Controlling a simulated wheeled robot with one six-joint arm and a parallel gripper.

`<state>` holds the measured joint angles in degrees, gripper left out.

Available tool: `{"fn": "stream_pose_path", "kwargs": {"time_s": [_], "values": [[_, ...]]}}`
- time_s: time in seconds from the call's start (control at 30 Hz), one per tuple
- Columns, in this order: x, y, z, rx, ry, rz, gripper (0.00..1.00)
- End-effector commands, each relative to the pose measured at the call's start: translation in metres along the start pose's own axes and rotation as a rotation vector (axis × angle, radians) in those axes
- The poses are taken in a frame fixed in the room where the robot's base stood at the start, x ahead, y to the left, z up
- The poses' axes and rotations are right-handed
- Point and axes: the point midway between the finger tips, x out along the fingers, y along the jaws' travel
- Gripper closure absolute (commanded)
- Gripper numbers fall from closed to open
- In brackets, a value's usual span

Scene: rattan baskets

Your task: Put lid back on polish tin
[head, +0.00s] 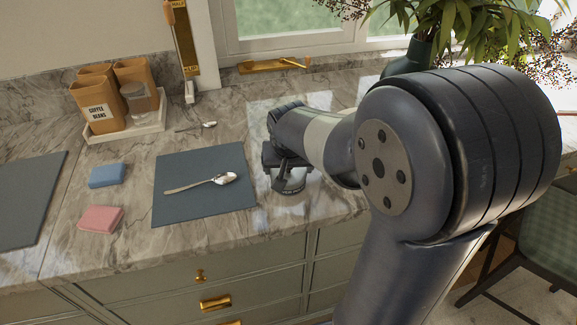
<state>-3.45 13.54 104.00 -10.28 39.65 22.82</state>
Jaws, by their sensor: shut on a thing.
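My gripper (284,172) points down over the counter, just right of the dark blue-grey mat. It is shut on a dark, round, flat thing, which looks like the polish tin's lid or the tin with it. A dark round rim (290,188) shows below the fingers, low at the counter. My arm and fingers cover much of it, so I cannot tell lid from tin or whether they touch.
A spoon (205,183) lies on the mat (180,208). Blue (107,176) and pink (100,219) sponges lie left of it. A tray (128,131) with canisters stands at the back left, near another spoon (208,124). A potted plant (420,50) stands behind my arm.

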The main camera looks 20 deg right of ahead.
Motion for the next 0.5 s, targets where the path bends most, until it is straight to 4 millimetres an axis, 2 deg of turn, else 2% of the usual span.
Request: {"fn": "stream_pose_path", "kwargs": {"time_s": [0.4, 0.43, 0.5], "values": [[0.0002, 0.0, 0.0, 0.0, 0.0, 0.0, 0.39], [0.0002, 0.0, 0.0, 0.0, 0.0, 0.0, 0.16], [0.0002, 0.0, 0.0, 0.0, 0.0, 0.0, 0.11]]}}
